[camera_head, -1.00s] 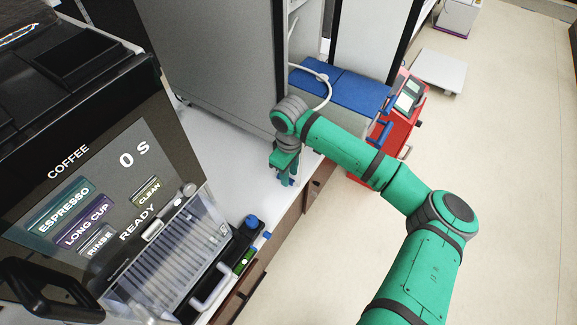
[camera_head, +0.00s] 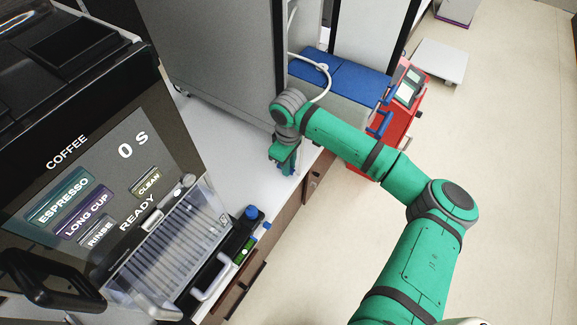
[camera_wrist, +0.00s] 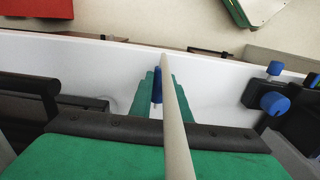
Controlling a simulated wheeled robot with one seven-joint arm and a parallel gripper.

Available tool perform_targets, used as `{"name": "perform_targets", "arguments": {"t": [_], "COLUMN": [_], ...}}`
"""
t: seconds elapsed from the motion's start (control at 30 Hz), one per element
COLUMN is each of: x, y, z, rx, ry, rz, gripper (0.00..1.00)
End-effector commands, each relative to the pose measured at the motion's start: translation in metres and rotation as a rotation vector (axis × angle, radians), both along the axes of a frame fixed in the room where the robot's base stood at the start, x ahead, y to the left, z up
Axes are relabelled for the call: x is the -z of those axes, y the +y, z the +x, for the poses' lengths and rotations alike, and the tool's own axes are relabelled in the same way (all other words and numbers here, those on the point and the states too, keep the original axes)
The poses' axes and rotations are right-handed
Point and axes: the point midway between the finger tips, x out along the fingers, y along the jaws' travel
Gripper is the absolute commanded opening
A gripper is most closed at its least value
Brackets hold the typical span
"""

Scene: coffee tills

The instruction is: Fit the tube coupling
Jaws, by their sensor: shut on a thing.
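My gripper (camera_wrist: 158,88) is green and points down over the white counter (camera_head: 217,155). It is shut on a small blue piece (camera_wrist: 157,83), which looks like the tube coupling. In the head view my gripper (camera_head: 286,161) is near the counter's edge, with a little blue showing below it. A pale tube (camera_wrist: 175,120) crosses the wrist view in front of the right finger; whether it joins the blue piece cannot be seen. In the head view the white tube (camera_head: 326,82) arches from the blue-topped box to my wrist.
A coffee machine (camera_head: 90,200) stands at the left. Beside its front is a black unit with a blue knob (camera_head: 252,212), also at the right of the wrist view (camera_wrist: 275,103). A grey cabinet (camera_head: 205,65), blue-topped box (camera_head: 340,78) and red cart (camera_head: 398,125) stand behind. Counter around my gripper is clear.

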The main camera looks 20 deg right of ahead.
Motion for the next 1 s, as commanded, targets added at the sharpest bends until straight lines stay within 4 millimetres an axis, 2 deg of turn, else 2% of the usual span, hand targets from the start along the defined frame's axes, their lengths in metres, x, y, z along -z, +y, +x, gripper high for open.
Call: {"name": "perform_targets", "arguments": {"t": [0.5, 1.0], "x": [-0.040, -0.037], "y": [0.000, -0.002], "z": [0.000, -0.001], "rx": [-0.001, 0.014], "ry": [0.001, 0.007], "rz": [-0.001, -0.006], "gripper": [0.00, 0.00]}}
